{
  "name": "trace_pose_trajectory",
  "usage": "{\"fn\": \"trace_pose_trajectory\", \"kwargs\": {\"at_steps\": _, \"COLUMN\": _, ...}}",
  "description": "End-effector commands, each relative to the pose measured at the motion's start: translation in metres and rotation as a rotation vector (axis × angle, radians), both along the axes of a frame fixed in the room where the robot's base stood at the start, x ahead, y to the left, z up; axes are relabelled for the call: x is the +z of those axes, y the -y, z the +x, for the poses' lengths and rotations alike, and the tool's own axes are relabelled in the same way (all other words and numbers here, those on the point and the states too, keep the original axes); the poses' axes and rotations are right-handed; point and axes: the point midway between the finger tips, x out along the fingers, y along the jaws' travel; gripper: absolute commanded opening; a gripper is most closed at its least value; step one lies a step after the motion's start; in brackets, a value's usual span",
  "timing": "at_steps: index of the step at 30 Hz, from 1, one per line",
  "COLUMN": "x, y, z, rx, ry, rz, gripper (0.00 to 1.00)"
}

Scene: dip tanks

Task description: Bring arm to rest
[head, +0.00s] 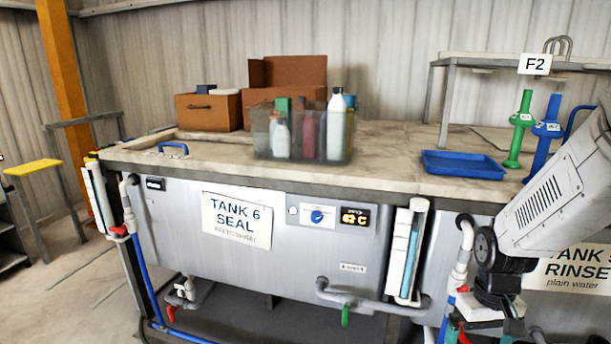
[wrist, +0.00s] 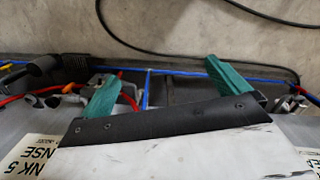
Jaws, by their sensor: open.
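My gripper (wrist: 168,88) shows in the wrist view with its two green fingers spread wide apart and nothing between them. A concrete floor and several pipes and hoses lie beyond the fingers. In the head view my arm comes in at the right edge, in front of the tank marked RINSE (head: 575,270), and bends downward at a black joint.
The tank marked SEAL (head: 160,235) has a clear bin of bottles (head: 262,140) on its top. A blue tray (head: 462,165), a green tool (head: 521,130) and a blue tool (head: 545,135) stand near my arm. A black hose (wrist: 110,30) runs over the floor.

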Motion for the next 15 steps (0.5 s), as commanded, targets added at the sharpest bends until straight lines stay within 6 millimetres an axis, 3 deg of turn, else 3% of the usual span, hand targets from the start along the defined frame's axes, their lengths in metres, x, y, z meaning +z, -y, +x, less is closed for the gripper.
{"fn": "trace_pose_trajectory", "kwargs": {"at_steps": 1, "x": 0.022, "y": -0.008, "z": -0.014, "rx": -0.022, "ry": -0.013, "rz": 0.000, "gripper": 1.00}}
{"fn": "trace_pose_trajectory", "kwargs": {"at_steps": 6, "x": 0.079, "y": -0.030, "z": -0.066, "rx": -0.087, "ry": -0.071, "rz": -0.001, "gripper": 1.00}}
{"fn": "trace_pose_trajectory", "kwargs": {"at_steps": 15, "x": 0.150, "y": -0.059, "z": -0.142, "rx": -0.091, "ry": -0.016, "rz": -0.006, "gripper": 1.00}}
